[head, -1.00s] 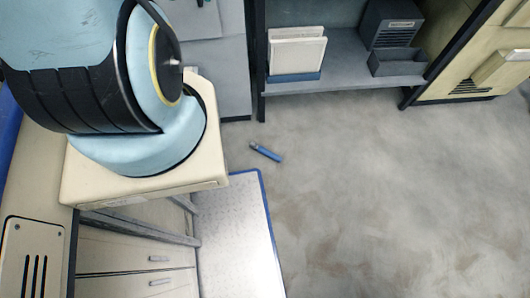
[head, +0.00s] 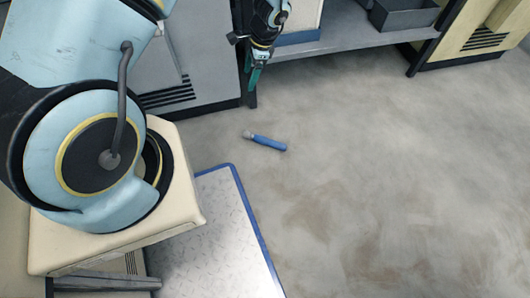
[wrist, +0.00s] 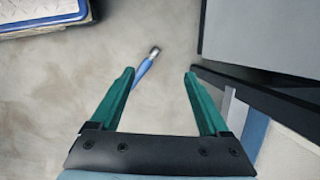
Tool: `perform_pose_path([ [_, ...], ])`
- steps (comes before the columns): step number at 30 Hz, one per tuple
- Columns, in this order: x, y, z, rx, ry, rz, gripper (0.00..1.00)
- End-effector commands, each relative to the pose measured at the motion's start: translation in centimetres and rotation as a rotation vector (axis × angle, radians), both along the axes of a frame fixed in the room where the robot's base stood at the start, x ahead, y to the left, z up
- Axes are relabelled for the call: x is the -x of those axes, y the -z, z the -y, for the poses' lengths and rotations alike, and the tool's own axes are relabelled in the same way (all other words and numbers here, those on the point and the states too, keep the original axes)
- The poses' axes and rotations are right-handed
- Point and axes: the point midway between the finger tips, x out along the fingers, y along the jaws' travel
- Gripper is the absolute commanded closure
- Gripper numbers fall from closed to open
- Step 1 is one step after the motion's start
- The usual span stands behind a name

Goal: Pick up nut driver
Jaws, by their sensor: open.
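The nut driver (head: 266,142) lies on the floor, with a blue handle and a short grey metal end at the left. In the wrist view the nut driver (wrist: 146,66) shows beyond my fingers, partly hidden behind the left finger. My gripper (head: 252,80) is at the top middle of the head view, above and apart from the nut driver. In the wrist view my gripper (wrist: 160,72) has its two green fingers spread wide, with nothing between them.
A metal plate platform with a blue edge (head: 233,183) stands at the lower left; its corner also shows in the wrist view (wrist: 45,22). Grey cabinets (head: 185,65) and a shelf (head: 350,38) stand behind. The floor (head: 400,170) to the right is clear.

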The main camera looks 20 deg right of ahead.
Motion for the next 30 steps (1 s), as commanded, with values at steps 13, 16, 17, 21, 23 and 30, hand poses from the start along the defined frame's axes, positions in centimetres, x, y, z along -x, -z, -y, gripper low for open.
perform_pose_path([
  [13,5.4,23.8,6.4,-0.148,0.525,-0.034,0.21],
  [16,5.8,25.0,6.7,-0.158,0.559,-0.034,0.21],
  [17,5.8,25.2,6.7,-0.16,0.565,-0.036,0.21],
  [21,5.6,26.5,6.4,-0.16,0.571,-0.036,0.21],
  [23,5.3,27.4,6.1,-0.161,0.57,-0.037,0.21],
  [30,4.5,30.2,5.3,-0.159,0.568,-0.036,0.21],
])
